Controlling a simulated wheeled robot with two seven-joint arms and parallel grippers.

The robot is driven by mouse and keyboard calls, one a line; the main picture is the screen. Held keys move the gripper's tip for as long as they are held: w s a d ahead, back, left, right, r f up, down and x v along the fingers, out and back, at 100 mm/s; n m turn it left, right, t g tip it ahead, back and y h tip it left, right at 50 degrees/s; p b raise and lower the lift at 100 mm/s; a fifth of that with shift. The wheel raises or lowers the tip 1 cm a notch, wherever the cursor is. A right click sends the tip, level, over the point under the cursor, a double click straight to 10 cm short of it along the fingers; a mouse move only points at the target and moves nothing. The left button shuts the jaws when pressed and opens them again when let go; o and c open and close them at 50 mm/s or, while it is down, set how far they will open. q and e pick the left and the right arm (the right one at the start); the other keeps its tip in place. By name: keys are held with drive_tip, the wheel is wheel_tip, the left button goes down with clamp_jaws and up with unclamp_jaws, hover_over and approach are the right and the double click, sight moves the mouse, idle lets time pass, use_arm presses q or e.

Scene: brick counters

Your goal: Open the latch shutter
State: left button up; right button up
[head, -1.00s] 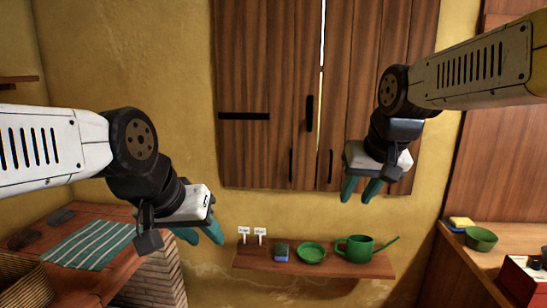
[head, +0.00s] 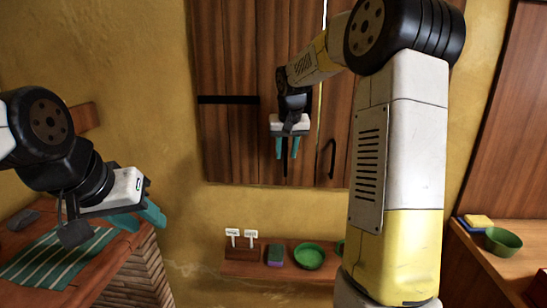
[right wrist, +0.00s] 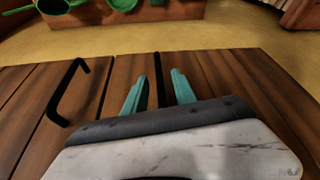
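The brown wooden shutter (head: 232,145) has two plank panels on the yellow wall, with a narrow bright gap between them. My right gripper (head: 287,157) is open in front of the left panel's lower part. In the right wrist view its teal fingers (right wrist: 157,95) stand on either side of a thin black vertical handle (right wrist: 158,72); whether they touch it I cannot tell. The right panel's black handle (head: 332,160) also shows in the right wrist view (right wrist: 68,92). The central black latch is hidden by my right arm.
A black horizontal strap (head: 228,100) crosses the left panel. Below, a shelf (head: 240,270) holds two small white signs, a sponge and a green bowl (head: 308,256). A table with a striped cloth (head: 55,255) is at left. A counter (head: 510,262) stands at right.

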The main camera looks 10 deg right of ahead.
drive_tip(key=shift+x, duration=1.4)
drive_tip(key=shift+s, duration=0.1)
clamp_jaws()
